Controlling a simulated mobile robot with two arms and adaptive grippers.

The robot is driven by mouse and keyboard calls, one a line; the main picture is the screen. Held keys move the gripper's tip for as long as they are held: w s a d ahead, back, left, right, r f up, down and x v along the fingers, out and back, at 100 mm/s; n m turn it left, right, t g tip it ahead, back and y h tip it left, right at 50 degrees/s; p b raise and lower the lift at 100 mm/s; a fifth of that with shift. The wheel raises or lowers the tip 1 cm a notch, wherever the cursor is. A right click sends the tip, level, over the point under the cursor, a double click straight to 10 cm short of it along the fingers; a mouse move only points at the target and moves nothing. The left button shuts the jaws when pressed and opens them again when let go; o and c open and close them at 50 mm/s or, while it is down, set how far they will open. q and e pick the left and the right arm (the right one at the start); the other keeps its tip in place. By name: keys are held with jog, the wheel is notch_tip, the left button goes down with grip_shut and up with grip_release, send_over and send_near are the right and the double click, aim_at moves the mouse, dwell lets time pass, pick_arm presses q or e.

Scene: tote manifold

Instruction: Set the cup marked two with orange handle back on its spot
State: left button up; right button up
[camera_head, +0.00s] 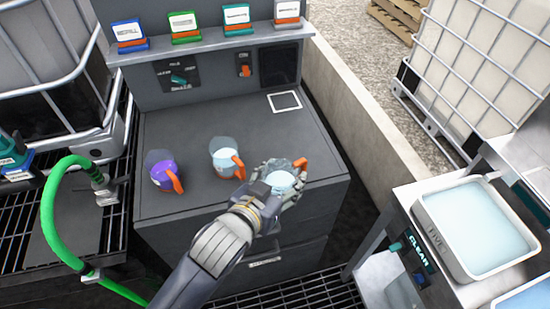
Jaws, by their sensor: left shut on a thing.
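My left gripper (278,180) is shut on a clear cup (284,178) with pale blue liquid and an orange handle, over the front right part of the grey cabinet top (200,122). The gripper covers much of the cup, and I cannot read a mark on it. A second clear cup (222,157) with pale liquid and an orange handle stands left of the gripper. A third cup (161,172) with purple liquid and an orange handle stands further left. A white square outline (284,101) lies empty at the back right of the top. My right gripper is not in view.
A panel with a knob (178,79) and several coloured label holders (184,27) stands behind the top. A green hose (47,212) curves at the left. A white tray of liquid (427,220) stands at the right. The back middle of the top is clear.

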pick_arm(q)
jog(key=w, duration=0.5)
jog(key=w+f+p, duration=0.1)
jog(key=w, duration=0.4)
jog(key=w+p, duration=0.1)
jog(key=w, duration=0.4)
jog(key=shift+w+d+f, duration=0.2)
jog(key=shift+w+d, duration=0.15)
jog(key=shift+d, duration=0.05)
notch_tip(320, 180, down, 3)
jog(key=shift+r+p, duration=0.15)
jog(key=shift+p, duration=0.35)
jog(key=shift+f, duration=0.4)
jog(key=shift+f, duration=0.1)
jog(key=o, duration=1.3)
jog(key=v, duration=1.2)
jog(key=shift+b, duration=0.35)
